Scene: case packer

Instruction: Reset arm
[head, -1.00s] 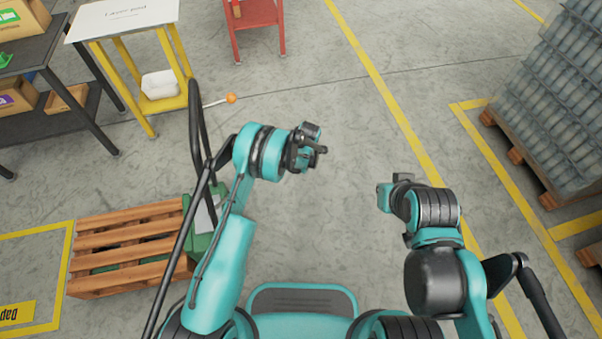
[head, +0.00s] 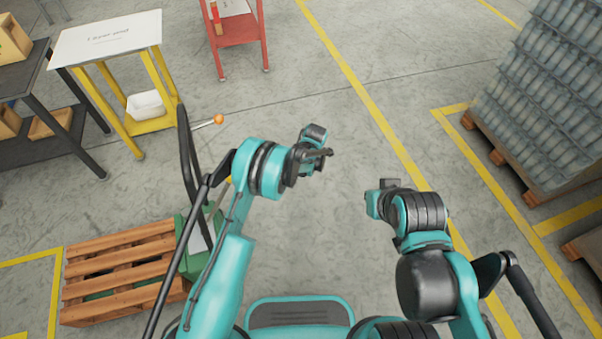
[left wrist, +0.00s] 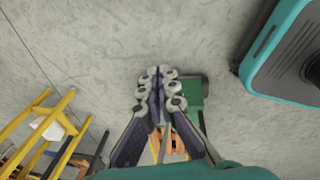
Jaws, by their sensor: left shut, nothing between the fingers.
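My left gripper (head: 326,154) is at the end of the teal left arm, held above bare floor near the middle of the head view. In the left wrist view its fingers (left wrist: 158,80) meet with nothing between them. My right gripper (head: 374,198) is at the end of the bent right arm, lower and to the right. It is small and partly turned away, so its jaws cannot be read. The two grippers are apart, and neither touches anything.
A green pallet jack (head: 195,245) with a black handle and a wooden pallet (head: 118,275) stand close left of my left arm. A yellow-framed table (head: 105,42) and a red stand (head: 238,45) are farther off. Stacked bottles (head: 548,100) are at right. The middle floor is clear.

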